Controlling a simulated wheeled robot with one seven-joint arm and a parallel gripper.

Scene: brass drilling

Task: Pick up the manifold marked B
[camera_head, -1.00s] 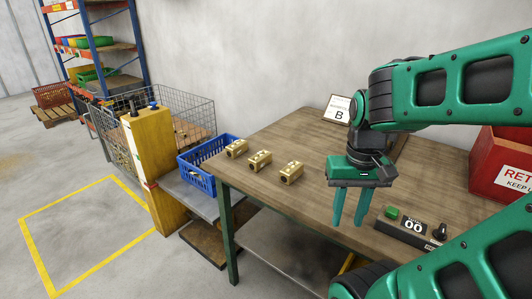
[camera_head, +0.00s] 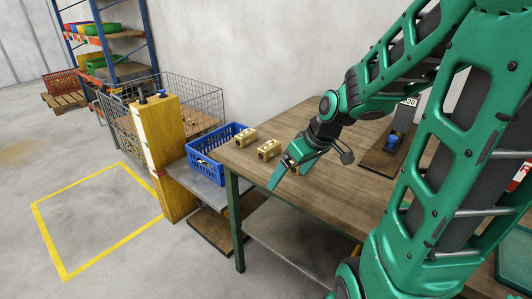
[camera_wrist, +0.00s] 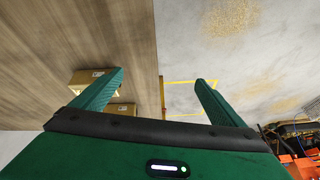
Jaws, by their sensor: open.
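Brass manifolds stand in a row near the left edge of the wooden table (camera_head: 345,205). The far-left manifold (camera_head: 244,136) and the middle manifold (camera_head: 268,149) show clearly in the head view; the third is largely hidden by my gripper (camera_head: 284,180). No letter is readable on any of them. My gripper is open and empty, low at the right end of the row. In the wrist view, my open fingers (camera_wrist: 161,80) straddle the table edge, with one brass block (camera_wrist: 88,77) beside the left finger and another (camera_wrist: 124,109) partly covered by it.
A blue crate (camera_head: 213,153) stands on a lower grey shelf left of the table. A yellow post (camera_head: 158,140) and a wire cage (camera_head: 195,92) are beyond it. A board with a blue-topped item (camera_head: 393,141) lies at the table's back right. The front tabletop is clear.

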